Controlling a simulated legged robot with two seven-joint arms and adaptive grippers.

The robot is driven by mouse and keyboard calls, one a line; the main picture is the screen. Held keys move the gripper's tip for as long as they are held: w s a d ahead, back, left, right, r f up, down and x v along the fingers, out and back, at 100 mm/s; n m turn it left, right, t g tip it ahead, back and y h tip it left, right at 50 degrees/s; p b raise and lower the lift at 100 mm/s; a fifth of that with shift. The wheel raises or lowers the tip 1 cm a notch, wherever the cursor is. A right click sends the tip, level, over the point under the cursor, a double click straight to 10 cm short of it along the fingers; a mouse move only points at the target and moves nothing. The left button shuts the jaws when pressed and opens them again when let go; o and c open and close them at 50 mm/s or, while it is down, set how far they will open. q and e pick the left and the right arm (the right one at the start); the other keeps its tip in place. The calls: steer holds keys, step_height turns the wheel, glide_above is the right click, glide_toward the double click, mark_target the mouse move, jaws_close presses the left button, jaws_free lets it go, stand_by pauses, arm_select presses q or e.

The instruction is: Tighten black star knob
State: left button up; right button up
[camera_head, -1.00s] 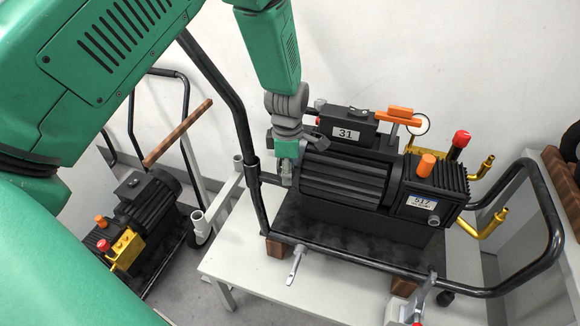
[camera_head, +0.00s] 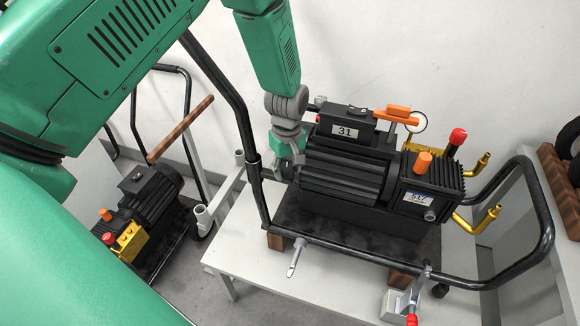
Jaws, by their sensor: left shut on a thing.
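A black ribbed pump (camera_head: 345,178) labelled 31 and 517 sits on a dark base plate on the white table. My left gripper (camera_head: 289,166) comes down from above at the pump's left end. Its fingers are close together, shut at a small dark part there, which I take to be the black star knob. The fingers and the pump body hide most of that knob, so its shape and seating cannot be made out. My right gripper is not in view.
A black tubular frame (camera_head: 237,104) surrounds the pump. An orange handle (camera_head: 398,114), red cap (camera_head: 458,136) and gold pipes (camera_head: 475,220) stand at its right. A second pump (camera_head: 148,198) is on a cart at left. The table's front left (camera_head: 240,262) is bare.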

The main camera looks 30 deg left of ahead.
arm_select(q)
steer(key=m, duration=0.5)
steer(key=shift+w+a+m+p, duration=0.1)
steer(key=shift+a+m+p, duration=0.1)
steer(key=shift+m+p, duration=0.15)
steer(key=m, duration=0.5)
steer(key=shift+r, duration=0.1)
steer(key=m, duration=0.5)
steer(key=shift+w+m+p, duration=0.1)
steer(key=shift+m+p, duration=0.25)
steer(key=shift+m, duration=2.2)
steer(key=o, duration=1)
steer(key=shift+o, duration=0.7)
steer(key=shift+w+f, duration=0.15)
steer(key=shift+f, duration=0.05)
